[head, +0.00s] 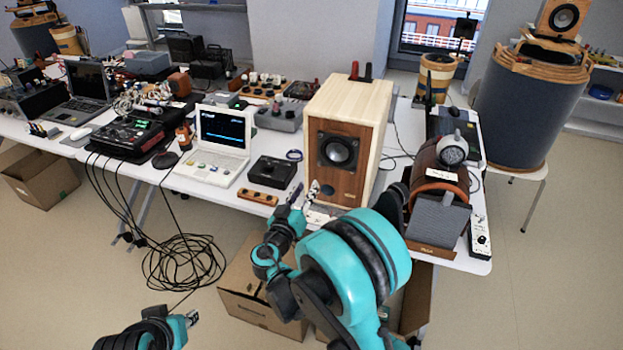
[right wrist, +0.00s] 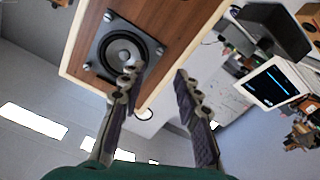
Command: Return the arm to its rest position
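My right arm (head: 355,262) reaches from the bottom of the head view toward the table. Its gripper (head: 305,193) is in front of the lower front of a wooden speaker box (head: 345,145). In the right wrist view the gripper (right wrist: 157,82) has its two fingers spread apart with nothing between them. The speaker's wood front and dark cone (right wrist: 122,52) show beyond the fingers, and I cannot tell whether a finger touches it. My left gripper (head: 192,318) is low at the bottom left, away from the table; its fingers are too small to judge.
A white laptop (head: 220,140) and a black box (head: 272,172) stand left of the speaker. A brown rounded device with a grey panel (head: 438,215) stands right of my right arm. Coiled cables (head: 185,262) and a cardboard box (head: 245,300) are below the table's front edge.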

